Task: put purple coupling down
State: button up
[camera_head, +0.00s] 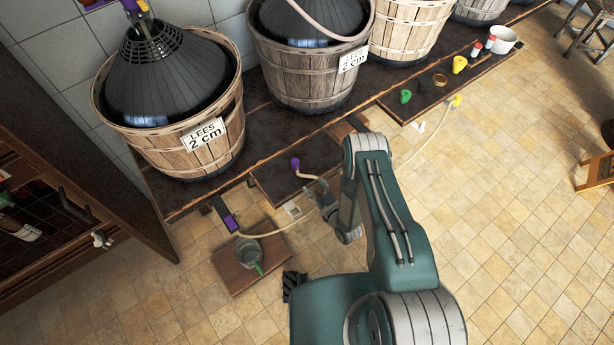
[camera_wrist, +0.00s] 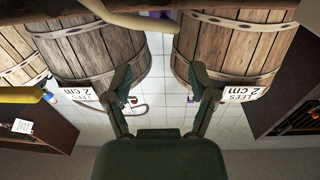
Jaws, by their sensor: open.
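One purple coupling (camera_head: 295,163) stands on the dark low shelf, with a short pale hose end beside it. A second purple piece (camera_head: 231,222) sits at the end of a dark bracket lower left, by a pale hose. I cannot tell which one the task means. My gripper (camera_head: 318,188) is small and partly hidden by my arm in the head view, just right of and below the first coupling. In the wrist view my gripper (camera_wrist: 163,95) has its fingers spread wide with nothing held between them.
Wooden baskets (camera_head: 193,137) with dark demijohns line the wall bench. A board (camera_head: 251,267) with a green-grey cup (camera_head: 249,250) lies on the tiles. Green (camera_head: 406,96) and yellow (camera_head: 459,64) pieces sit farther right. A dark cabinet (camera_head: 60,190) stands left. The right floor is mostly clear.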

jog(key=w+d+r+g+h, duration=0.2)
jog(key=w+d+r+h, duration=0.1)
jog(key=w+r, duration=1.2)
jog(key=s+d+r+m+g+h, duration=0.1)
jog(key=d+r+h, duration=0.1)
jog(key=r, duration=0.8)
jog(key=s+d+r+m+g+h, duration=0.1)
jog(key=s+d+r+h, duration=0.15)
jog(key=r, duration=0.85)
jog(key=s+d+r+m+g+h, duration=0.2)
jog(key=s+d+r, duration=0.2)
jog(key=s+r, duration=0.9)
jog(key=s+r+m+g, duration=0.1)
jog(key=s+r+g, duration=0.1)
jog(key=s, duration=0.9)
jog(key=s+r+m+g, duration=0.1)
jog(key=s+r, duration=0.2)
jog(key=s, duration=0.9)
jog(key=shift+a+g, duration=0.25)
jog(key=shift+g, duration=0.15)
